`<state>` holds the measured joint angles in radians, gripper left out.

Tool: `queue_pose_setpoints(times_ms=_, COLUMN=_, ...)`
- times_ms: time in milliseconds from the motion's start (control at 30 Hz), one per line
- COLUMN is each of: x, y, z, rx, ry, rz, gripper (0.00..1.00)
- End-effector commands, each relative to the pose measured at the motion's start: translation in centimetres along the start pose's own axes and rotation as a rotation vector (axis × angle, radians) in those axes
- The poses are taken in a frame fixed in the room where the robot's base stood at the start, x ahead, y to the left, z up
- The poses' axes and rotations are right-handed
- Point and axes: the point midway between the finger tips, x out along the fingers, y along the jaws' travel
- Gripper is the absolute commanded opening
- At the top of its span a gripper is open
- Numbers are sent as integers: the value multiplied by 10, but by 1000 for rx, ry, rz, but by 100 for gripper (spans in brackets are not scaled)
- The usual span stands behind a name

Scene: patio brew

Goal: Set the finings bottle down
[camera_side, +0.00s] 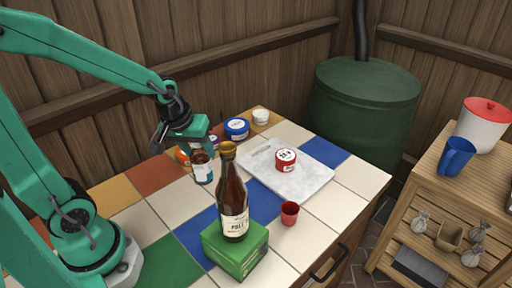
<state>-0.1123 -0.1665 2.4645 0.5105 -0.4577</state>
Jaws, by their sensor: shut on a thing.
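The bottle is over the tiled table (168,202), behind and left of the tall brown bottle. I cannot tell from this view whether its base touches the tiles.
A tall brown bottle (233,205) stands on a green box (236,246) close in front. A white board (305,180) carries a red tub (285,160). A red cup (290,213) stands nearby. Blue (236,129) and white (261,116) tubs are behind. Left tiles are clear.

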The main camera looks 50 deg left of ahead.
Motion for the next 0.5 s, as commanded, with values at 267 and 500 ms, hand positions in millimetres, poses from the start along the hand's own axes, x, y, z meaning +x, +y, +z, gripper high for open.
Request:
queue_pose_setpoints(times_ms=267, x=21, y=-3, z=6, rx=0, ry=0, rz=0, gripper=18)
queue_pose_setpoints(times_ms=500, x=24, y=-4, z=7, rx=0, ry=-1, rz=0, gripper=18)
